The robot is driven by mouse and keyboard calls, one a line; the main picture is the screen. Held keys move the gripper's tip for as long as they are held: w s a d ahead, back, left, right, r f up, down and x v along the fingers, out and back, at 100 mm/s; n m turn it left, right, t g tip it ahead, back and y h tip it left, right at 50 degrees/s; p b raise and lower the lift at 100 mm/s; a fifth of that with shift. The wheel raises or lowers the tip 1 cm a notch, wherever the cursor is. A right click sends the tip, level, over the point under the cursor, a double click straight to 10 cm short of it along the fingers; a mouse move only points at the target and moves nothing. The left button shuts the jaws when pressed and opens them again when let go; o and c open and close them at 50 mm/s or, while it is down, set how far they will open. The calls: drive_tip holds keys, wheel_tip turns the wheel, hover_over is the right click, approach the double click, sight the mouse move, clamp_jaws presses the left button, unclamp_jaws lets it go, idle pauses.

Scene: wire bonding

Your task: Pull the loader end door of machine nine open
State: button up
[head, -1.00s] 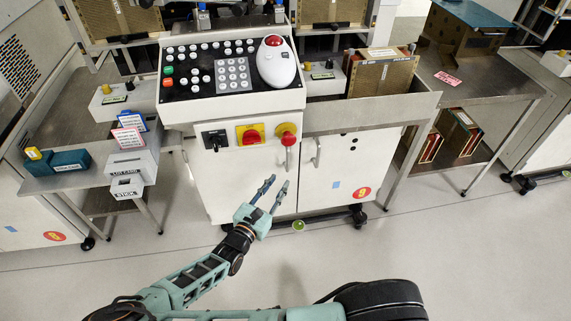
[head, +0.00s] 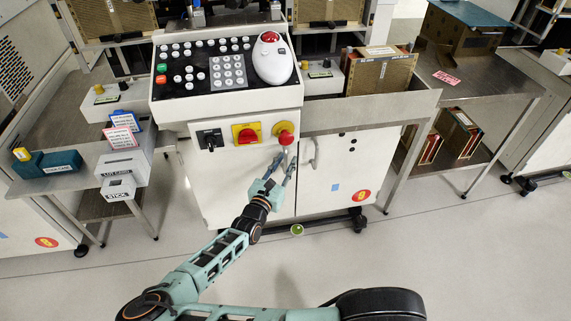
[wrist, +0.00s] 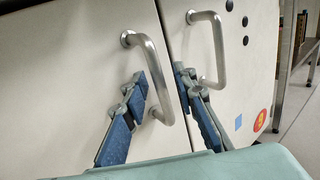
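Machine nine's white cabinet has two doors side by side. The right door (head: 335,178) bears the red round 9 label (head: 361,196). The left door (head: 235,180) is beside it. Both look shut. My gripper (head: 284,163) is open in front of the seam, with its fingers pointing at the doors. In the wrist view the left door's metal handle (wrist: 160,80) shows between the two fingertips (wrist: 160,80); I cannot tell whether they touch it. The right door's handle (wrist: 219,50) is just right of the right finger. In the head view my fingers largely hide the left handle.
Above the doors are a red-and-yellow switch (head: 246,133), a red stop button (head: 285,138) and a sloped control panel (head: 225,98). A side table (head: 70,180) with boxes stands left, a steel table (head: 470,90) right. The floor in front is clear.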

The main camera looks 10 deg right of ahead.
drive_tip(key=shift+c, duration=0.3)
clamp_jaws()
